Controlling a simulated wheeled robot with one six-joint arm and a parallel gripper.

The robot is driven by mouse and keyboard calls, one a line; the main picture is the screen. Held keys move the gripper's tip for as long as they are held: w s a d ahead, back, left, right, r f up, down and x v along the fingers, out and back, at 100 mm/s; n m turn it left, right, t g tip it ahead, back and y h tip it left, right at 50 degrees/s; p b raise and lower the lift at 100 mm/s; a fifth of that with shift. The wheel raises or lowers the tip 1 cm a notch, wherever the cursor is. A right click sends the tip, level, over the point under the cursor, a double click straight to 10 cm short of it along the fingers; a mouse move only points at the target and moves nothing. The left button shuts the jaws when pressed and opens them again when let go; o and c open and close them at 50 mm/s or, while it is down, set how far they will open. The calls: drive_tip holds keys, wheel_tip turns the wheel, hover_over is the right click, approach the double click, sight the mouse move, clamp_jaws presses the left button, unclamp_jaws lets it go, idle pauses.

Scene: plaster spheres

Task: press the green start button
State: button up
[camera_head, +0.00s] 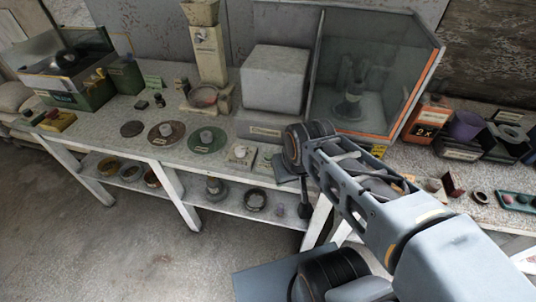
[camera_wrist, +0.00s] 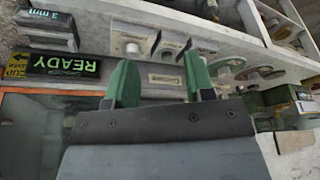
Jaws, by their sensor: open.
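My gripper (camera_wrist: 160,60) shows in the wrist view with its two green fingers well apart and nothing between them. Beyond the fingertips is a row of small plates on the bench. One plate carries a pale knob (camera_wrist: 133,46). To its right is a plate with a greenish face (camera_wrist: 168,47), seen between the fingers; it is too small to tell whether this is the start button. A dark display (camera_wrist: 65,67) reads READY in green at the left. In the head view my arm reaches over the bench's front edge and hides part of that area.
A glazed cabinet (camera_head: 415,92) stands behind my arm. A grey block (camera_head: 275,78) and a pale column device (camera_head: 208,55) stand left of it. A square plate with a knob (camera_head: 240,153) and a green disc (camera_head: 207,140) lie near the front edge. Dark boxes (camera_head: 465,147) stand at the right.

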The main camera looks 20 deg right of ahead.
clamp_jaws()
idle(1.4)
